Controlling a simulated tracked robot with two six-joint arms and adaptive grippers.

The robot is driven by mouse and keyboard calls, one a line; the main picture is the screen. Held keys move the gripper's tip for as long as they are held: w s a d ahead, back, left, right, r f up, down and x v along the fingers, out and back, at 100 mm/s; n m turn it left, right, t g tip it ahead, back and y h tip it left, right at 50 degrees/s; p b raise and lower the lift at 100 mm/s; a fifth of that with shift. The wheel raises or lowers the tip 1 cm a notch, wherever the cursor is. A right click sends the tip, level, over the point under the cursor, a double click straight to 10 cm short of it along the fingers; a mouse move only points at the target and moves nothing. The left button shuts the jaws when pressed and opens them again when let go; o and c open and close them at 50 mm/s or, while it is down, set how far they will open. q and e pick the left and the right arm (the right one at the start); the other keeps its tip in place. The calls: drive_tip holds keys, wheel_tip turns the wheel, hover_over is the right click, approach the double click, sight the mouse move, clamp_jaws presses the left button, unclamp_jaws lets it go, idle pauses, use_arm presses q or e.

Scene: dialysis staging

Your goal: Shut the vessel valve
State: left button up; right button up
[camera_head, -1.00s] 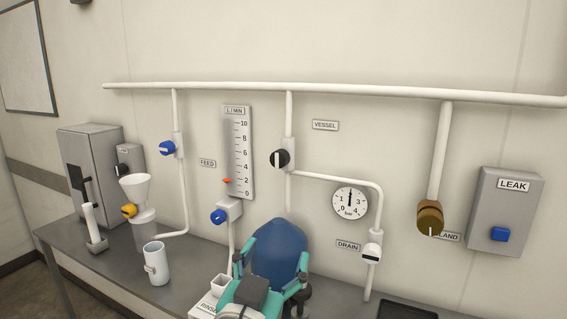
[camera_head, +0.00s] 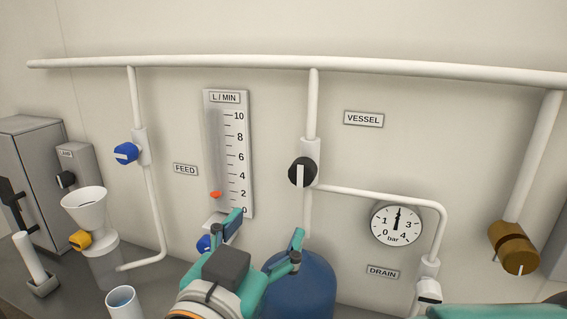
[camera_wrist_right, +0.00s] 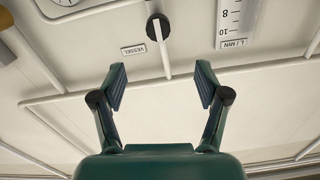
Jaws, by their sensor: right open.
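The vessel valve (camera_head: 303,172) is a round black knob with a white stripe on the white pipe, below and left of the VESSEL label (camera_head: 364,119). Its stripe stands about upright. It also shows in the right wrist view (camera_wrist_right: 157,27), which looks upside down, beyond the fingertips.
A blue tank (camera_head: 303,288) stands below the knob, partly behind my gripper. The flow meter (camera_head: 238,160) is left of the knob; the pressure gauge (camera_head: 397,224) and DRAIN label (camera_head: 383,272) are right. A white funnel (camera_head: 85,203) and mug (camera_head: 123,303) stand at left.

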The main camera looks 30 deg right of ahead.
sight(300, 178)
drive_tip(key=p+x, duration=0.3)
drive_tip(key=x, duration=1.4)
drive_tip(key=shift+d+r, duration=0.1)
drive_tip(key=shift+d, duration=0.05)
